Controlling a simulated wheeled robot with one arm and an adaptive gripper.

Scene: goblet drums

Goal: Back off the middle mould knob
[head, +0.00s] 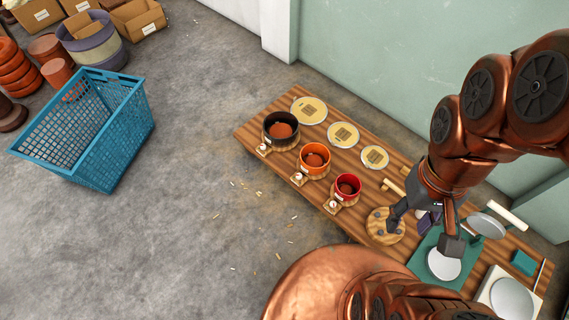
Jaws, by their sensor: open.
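Three round moulds stand in a row on the wooden bench: a black one (281,129), an orange one (314,158) in the middle, and a red one (348,187). Each holds brown clay. A small light block with a knob sits at the front left of each. The middle mould knob (298,178) is in front of the orange mould, and its setting is too small to tell. My gripper (420,232) is open and empty. It hangs over the bench to the right of the red mould, near a round wooden board (385,226), well apart from the middle knob.
Several pale discs (309,110) lie behind the moulds along the green wall. A green mat (436,258) with a white disc and a scale-like plate (511,298) are at the right end. A blue basket (118,150) stands on the floor left. Open grey floor lies before the bench.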

